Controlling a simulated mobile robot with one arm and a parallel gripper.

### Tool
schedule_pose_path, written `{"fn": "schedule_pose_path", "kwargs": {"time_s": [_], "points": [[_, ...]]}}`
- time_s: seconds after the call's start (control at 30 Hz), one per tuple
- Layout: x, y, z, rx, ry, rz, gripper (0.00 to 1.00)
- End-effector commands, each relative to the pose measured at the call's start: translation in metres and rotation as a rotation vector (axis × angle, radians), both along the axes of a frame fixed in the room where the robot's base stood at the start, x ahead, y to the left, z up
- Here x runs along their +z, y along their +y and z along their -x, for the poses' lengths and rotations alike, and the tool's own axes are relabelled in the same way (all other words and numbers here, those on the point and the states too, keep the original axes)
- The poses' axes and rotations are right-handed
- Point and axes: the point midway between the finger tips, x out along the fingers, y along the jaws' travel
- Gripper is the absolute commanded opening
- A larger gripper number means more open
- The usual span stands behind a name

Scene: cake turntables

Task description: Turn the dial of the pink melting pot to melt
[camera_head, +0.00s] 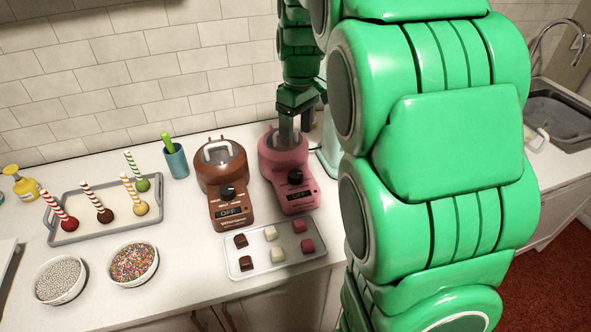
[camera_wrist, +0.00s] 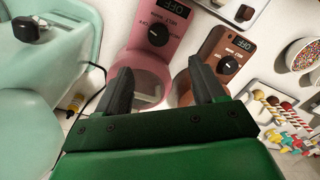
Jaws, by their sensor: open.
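The pink melting pot (camera_head: 272,168) stands on the counter at the right end of the row. Its round black dial (camera_head: 295,177) sits on the sloped front panel, above a display (camera_head: 300,196) that reads OFF. In the wrist view the pink pot (camera_wrist: 174,45) is upside down, with its dial (camera_wrist: 158,35) clear in front of the fingers. My gripper (camera_head: 296,130) is over the back of the pink pot, near its bowl. In the wrist view my gripper (camera_wrist: 161,78) is open and empty, its fingers apart from the dial. My arm hides the area right of the pot.
A brown melting pot (camera_head: 217,178), also reading OFF, stands close on the left. A tray (camera_head: 238,269) of candy blocks lies in front. A teal cup (camera_head: 176,162) and a tray (camera_head: 75,239) of cake pops are farther left. A pale green appliance (camera_wrist: 40,80) stands beside the pink pot.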

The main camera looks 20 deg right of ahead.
Motion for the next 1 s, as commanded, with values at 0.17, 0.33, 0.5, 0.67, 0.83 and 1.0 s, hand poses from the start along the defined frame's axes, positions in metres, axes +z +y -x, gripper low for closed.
{"fn": "schedule_pose_path", "kwargs": {"time_s": [0.17, 0.33, 0.5, 0.67, 0.83, 1.0], "points": [[-0.022, 0.0, 0.0, -0.001, 0.001, 0.001, 0.69], [-0.045, 0.0, 0.001, -0.001, 0.006, 0.0, 0.69], [-0.055, 0.0, 0.0, 0.0, 0.001, 0.002, 0.69], [-0.064, 0.001, 0.001, 0.0, 0.002, 0.001, 0.69], [-0.083, 0.002, 0.002, -0.002, 0.004, 0.0, 0.69], [-0.108, 0.003, 0.004, -0.001, 0.007, 0.0, 0.69]]}}
